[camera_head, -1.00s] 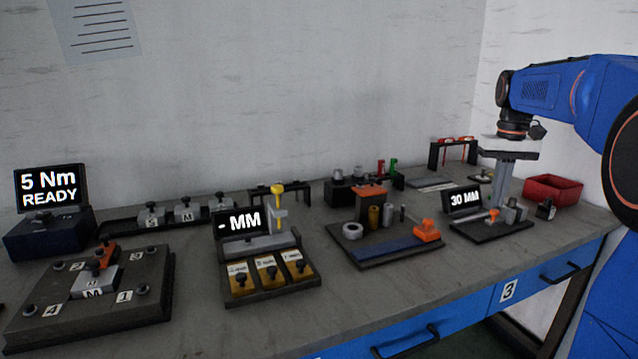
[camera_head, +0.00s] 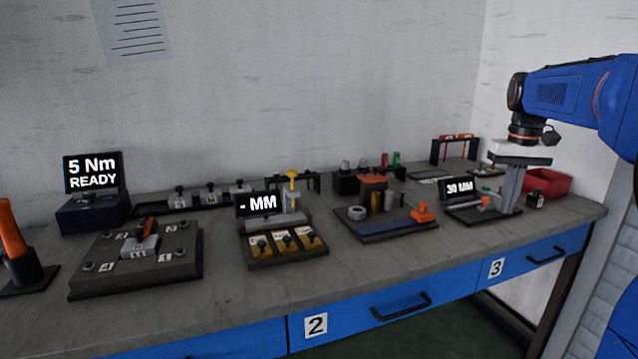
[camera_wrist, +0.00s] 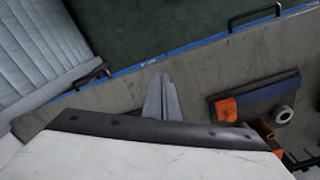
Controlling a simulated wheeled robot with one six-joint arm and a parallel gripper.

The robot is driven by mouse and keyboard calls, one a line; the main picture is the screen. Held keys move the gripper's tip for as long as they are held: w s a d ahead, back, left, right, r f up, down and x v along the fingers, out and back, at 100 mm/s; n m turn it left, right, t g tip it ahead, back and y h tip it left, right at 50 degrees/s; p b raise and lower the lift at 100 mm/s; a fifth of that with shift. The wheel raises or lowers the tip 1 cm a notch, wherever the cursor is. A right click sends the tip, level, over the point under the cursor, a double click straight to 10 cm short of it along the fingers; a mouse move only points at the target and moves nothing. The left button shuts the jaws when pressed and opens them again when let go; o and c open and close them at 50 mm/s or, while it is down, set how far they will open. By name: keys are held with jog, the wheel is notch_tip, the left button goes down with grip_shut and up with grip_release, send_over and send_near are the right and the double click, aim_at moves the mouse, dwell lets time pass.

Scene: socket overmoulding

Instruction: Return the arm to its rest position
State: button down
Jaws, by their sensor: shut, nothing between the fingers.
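My arm (camera_head: 575,92) reaches in from the right, with its gripper (camera_head: 508,208) pointing down at the bench's right end. The grey fingers are together and hold nothing. In the head view they overlap the right side of the 30 MM station (camera_head: 460,188); I cannot tell their exact height. In the wrist view the closed fingers (camera_wrist: 160,82) stand over bare grey bench top, near its blue front edge. The gripper's pale body fills the bottom of that view and hides what lies below it.
A red bin (camera_head: 548,182) stands behind the gripper. The stand with an orange block (camera_head: 421,212), the MM gauge (camera_head: 262,203), the plate with numbered corners (camera_head: 110,272) and the 5 Nm display (camera_head: 93,172) line the bench leftward. The bench's front strip (camera_head: 270,305) is clear.

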jog(key=s+a+f+t, duration=0.1)
jog(key=s+a+f, duration=0.2)
jog(key=s+a, duration=0.3)
jog(key=s+a+f+t, duration=0.1)
jog(key=s+a+f, duration=0.1)
jog(key=s+a, duration=0.5)
jog(key=s+a+f+n+t, duration=0.1)
jog(key=s+a+f+t, duration=0.1)
jog(key=s+f, duration=1.1)
jog(key=s+a, duration=0.1)
jog(key=s, duration=0.2)
jog(key=shift+s+a+f+n+t, duration=0.2)
jog(key=shift+s+a+n+t, duration=0.1)
jog(key=shift+s+n, duration=0.1)
